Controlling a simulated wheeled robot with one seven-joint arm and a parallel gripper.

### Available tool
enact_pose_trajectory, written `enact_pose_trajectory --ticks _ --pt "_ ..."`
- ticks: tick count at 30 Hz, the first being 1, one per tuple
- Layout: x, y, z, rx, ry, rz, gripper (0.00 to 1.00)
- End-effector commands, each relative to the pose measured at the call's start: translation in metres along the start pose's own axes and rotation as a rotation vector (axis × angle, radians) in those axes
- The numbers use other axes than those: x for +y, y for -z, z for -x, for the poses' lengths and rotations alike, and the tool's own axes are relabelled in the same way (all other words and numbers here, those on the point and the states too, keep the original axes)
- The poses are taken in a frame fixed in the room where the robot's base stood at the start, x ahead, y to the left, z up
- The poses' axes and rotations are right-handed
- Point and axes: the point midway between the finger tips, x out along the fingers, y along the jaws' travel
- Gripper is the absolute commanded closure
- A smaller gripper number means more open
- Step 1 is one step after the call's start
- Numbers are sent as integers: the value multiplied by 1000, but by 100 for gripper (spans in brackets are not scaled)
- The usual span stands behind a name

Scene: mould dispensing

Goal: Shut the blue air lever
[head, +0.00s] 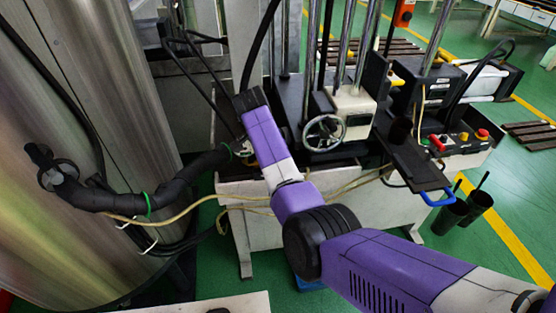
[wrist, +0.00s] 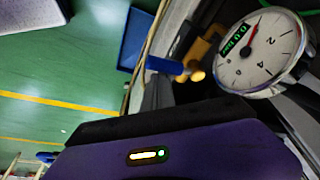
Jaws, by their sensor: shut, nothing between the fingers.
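The blue air lever (wrist: 164,63) shows in the upper middle of the wrist view. It points left from a brass valve (wrist: 200,55). A round white pressure gauge (wrist: 262,50) with a red needle is just right of the valve. My gripper (wrist: 180,122) fills the bottom of the wrist view as a purple body with a black front edge. It is shut and empty, below the lever in the picture; its fingertips are not clear. I cannot tell the lever's exact angle to the pipe. In the head view I cannot make out the lever or gauge near my arm's far end.
A machine with a handwheel (head: 324,133) and steel columns stands behind my arm. A large metal cylinder (head: 120,90) is on the left, with a thick black hose (head: 110,195) and yellow cables. A control box with red buttons (head: 465,140) is right.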

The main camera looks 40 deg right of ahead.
Motion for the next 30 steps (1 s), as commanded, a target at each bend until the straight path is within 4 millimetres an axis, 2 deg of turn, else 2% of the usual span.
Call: enact_pose_trajectory --ticks 12,30 --pt "-3 -11 4 -3 1 5 100" --pt "-4 -15 5 -6 2 11 100"
